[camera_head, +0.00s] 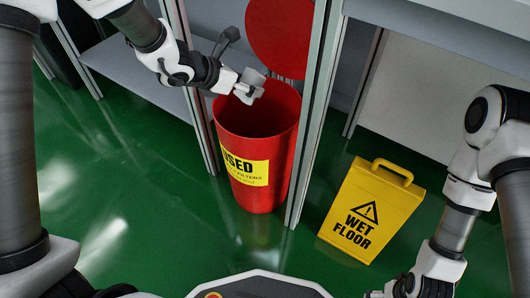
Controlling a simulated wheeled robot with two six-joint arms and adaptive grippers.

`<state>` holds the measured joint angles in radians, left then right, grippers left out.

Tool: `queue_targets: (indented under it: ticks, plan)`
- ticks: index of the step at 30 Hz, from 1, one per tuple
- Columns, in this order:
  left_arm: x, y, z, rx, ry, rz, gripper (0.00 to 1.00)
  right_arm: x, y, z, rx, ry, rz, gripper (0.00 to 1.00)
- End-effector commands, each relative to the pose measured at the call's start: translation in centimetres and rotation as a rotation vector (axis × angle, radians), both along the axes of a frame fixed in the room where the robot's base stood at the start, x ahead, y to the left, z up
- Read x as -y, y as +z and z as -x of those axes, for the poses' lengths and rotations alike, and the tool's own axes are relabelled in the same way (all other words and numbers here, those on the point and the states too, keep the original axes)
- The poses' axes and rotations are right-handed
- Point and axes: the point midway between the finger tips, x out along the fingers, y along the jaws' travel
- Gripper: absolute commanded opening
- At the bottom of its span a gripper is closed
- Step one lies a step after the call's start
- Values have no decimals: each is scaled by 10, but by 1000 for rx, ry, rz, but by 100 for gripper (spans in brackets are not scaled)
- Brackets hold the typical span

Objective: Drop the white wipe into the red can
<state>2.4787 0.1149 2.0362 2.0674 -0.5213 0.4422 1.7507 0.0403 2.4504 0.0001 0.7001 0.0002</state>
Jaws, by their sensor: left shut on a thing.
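The red can (262,190) stands on the green floor near the middle of the view, with its top open and a yellow "USED" label on its front. My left gripper (238,88) reaches in from the upper left, over the can's mouth. It is shut on the white wipe (252,80), a small pale piece at its tip. Part of the wipe is hidden by the fingers, and its exact height above the rim is hard to judge. My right gripper (408,288) is low at the bottom right, cut off by the frame edge, so its fingers do not show clearly.
A round red lid (280,38) stands up behind the can. A grey metal post (314,120) runs close along the can's right side. A yellow wet floor sign (370,212) stands to the right. Green floor is free at the left.

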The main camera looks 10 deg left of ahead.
Motion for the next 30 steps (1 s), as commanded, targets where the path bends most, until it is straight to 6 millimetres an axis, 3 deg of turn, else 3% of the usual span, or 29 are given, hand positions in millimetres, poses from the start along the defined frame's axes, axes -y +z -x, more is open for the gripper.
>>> queue_targets:
  ticks: [9,19,20,21,22,30]
  plan:
    - [0,-48,0,0,-1,1,17,1,-33,-1,4,-6,1,84]
    - [0,-51,0,0,0,0,17,1,-34,-2,5,-7,1,84]
    - [0,-51,0,0,0,0,70,1,-34,-2,5,-7,1,84]
    - [0,-51,0,0,0,0,84,1,-34,-2,5,-7,1,84]
    - [0,-51,0,0,0,0,88,1,-34,-2,5,-7,1,84]
    - [0,-51,0,0,0,0,88,1,-34,-2,5,-7,1,84]
